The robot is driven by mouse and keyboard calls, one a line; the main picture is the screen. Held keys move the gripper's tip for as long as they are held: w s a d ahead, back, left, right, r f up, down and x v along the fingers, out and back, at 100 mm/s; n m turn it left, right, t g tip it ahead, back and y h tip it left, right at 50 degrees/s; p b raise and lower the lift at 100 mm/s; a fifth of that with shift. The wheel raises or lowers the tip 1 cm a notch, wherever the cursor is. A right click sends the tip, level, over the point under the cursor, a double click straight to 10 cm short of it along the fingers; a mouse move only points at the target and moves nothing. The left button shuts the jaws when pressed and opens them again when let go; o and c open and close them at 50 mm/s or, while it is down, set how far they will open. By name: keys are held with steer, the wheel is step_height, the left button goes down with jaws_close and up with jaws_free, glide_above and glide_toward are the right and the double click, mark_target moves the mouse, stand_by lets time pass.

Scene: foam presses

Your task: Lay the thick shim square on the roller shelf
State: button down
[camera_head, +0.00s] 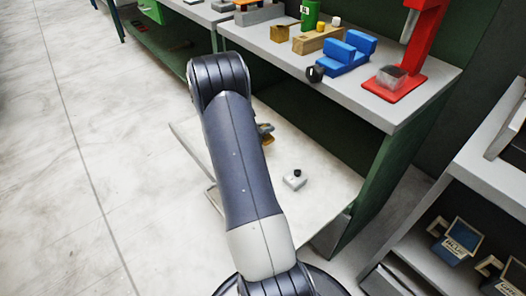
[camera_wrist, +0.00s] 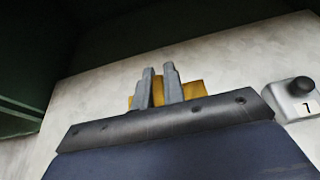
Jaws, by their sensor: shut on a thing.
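My gripper (camera_wrist: 160,84) is low over the pale shelf, its two grey fingers close together on a flat brass-yellow piece, which I take for the thick shim (camera_wrist: 188,91). The piece shows on both sides of the fingers. In the head view the gripper (camera_head: 265,129) and the yellow piece (camera_head: 267,140) peek out right of my arm, which hides part of them. The pale low shelf (camera_head: 328,196) under the bench may be the roller shelf; I see no rollers on it. I cannot tell whether the piece touches the shelf.
A small grey block with a black knob (camera_head: 294,180) stands on the shelf, right of my gripper; in the wrist view the block (camera_wrist: 299,102) shows a "7". The bench above (camera_head: 410,112) carries blue blocks (camera_head: 345,55) and a red press (camera_head: 398,80). A green side panel (camera_head: 375,185) bounds the right.

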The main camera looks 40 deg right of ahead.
step_height(320, 180, down, 8)
steer(key=shift+r+b, duration=0.1)
steer(key=shift+b, duration=0.75)
steer(key=shift+f, duration=0.2)
steer(key=c, duration=1.5)
jaws_free()
steer(key=shift+r, duration=0.2)
steer(key=p+v, duration=0.2)
steer(key=v, duration=1)
